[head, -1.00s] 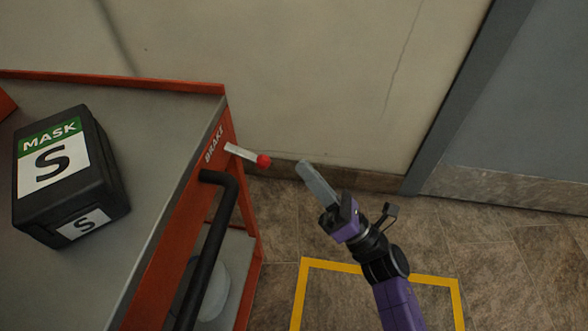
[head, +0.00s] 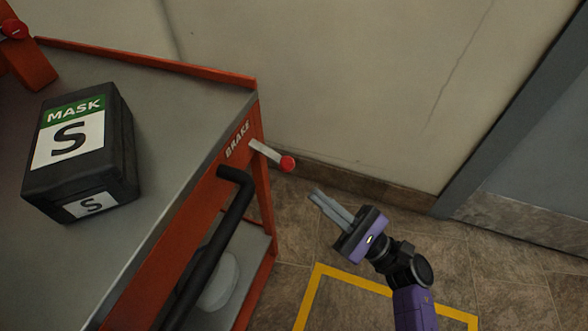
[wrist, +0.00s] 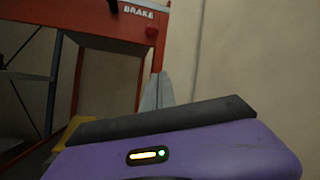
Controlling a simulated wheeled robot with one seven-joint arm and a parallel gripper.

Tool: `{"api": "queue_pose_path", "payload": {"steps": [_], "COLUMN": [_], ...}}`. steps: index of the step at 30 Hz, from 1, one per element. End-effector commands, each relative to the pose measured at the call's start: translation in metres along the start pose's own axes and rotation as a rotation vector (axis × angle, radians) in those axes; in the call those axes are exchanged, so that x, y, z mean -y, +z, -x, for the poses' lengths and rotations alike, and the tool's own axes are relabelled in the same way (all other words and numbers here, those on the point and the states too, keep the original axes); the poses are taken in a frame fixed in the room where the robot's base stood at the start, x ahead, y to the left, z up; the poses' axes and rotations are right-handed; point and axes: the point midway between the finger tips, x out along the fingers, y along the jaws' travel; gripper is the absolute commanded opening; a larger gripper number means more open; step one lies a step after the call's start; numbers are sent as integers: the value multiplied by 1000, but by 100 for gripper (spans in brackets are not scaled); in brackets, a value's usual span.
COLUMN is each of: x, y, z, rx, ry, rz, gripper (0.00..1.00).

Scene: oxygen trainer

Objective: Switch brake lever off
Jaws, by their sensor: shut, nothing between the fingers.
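The brake lever (head: 268,152) is a short pale bar with a red knob (head: 288,164). It sticks out from the orange cart's corner post, beside the white BRAKE label (head: 238,140), and slopes slightly down to the right in the head view. In the wrist view the red knob (wrist: 152,31) shows below the BRAKE label, above my fingers. My gripper (head: 318,194) is shut and empty, its grey fingers pointing up and left toward the knob. In the head view a gap shows between fingertips and knob.
The cart's grey top (head: 170,70) carries a black MASK S box (head: 80,150). A black push handle (head: 212,250) runs along the cart's side, left of my gripper. The wall (head: 340,70) stands behind the lever. Open floor with a yellow line (head: 312,290) lies around my arm.

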Motion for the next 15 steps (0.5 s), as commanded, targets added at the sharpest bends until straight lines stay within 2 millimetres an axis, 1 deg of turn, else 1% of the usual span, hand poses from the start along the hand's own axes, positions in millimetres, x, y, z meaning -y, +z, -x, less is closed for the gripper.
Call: {"api": "queue_pose_path", "payload": {"steps": [4, 7, 15], "x": [0, -1, -1], "y": [0, 0, 0], "z": [-8, -20, -73], "rx": [1, 3, 4], "ry": [1, 3, 3], "rz": [-1, -1, -1], "gripper": [0, 0, 0]}}
